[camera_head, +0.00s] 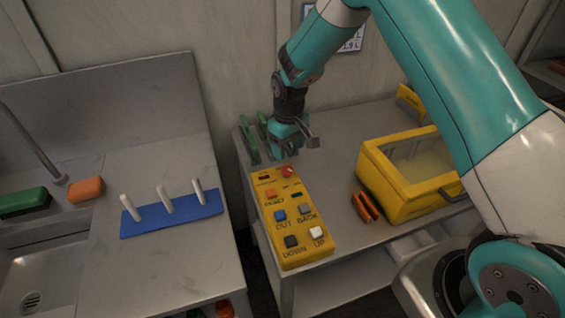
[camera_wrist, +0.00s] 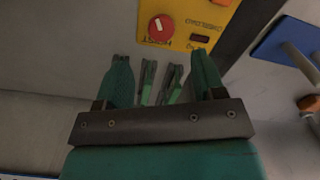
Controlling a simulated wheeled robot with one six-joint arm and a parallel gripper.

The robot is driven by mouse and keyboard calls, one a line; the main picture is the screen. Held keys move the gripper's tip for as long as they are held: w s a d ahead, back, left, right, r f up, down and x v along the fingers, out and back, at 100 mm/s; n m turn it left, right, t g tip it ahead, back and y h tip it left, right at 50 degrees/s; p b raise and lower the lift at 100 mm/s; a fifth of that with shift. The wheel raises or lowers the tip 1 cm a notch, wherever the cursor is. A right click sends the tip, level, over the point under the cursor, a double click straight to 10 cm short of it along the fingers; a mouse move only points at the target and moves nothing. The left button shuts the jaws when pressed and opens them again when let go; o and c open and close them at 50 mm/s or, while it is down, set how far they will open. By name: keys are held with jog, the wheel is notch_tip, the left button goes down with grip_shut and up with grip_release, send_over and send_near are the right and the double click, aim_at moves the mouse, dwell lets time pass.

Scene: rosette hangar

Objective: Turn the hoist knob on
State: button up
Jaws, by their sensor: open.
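The yellow control box (camera_head: 291,246) lies on the grey table, with coloured buttons marked OUT, BACK, DOWN and UP. The red hoist knob (camera_head: 287,171) is at its far end. In the wrist view the round red knob (camera_wrist: 161,28) carries a white mark, and its label reads upside down. My gripper (camera_head: 287,150) is above the table just beyond the knob end of the box. In the wrist view its two green fingers (camera_wrist: 163,62) are apart with nothing held. The knob is beyond the fingertips, apart from them.
Two green clip-like things (camera_head: 248,140) lie beside my gripper. A yellow case with a clear lid (camera_head: 386,197) stands at the right, with an orange clip (camera_head: 363,208) before it. A blue peg board (camera_head: 174,221) sits on the left counter, across a gap.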

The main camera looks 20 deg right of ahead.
aim_at(287, 168)
notch_tip(287, 168, down, 8)
jog(key=shift+r+p, duration=0.15)
jog(key=shift+p, duration=0.75)
jog(key=shift+a, duration=0.1)
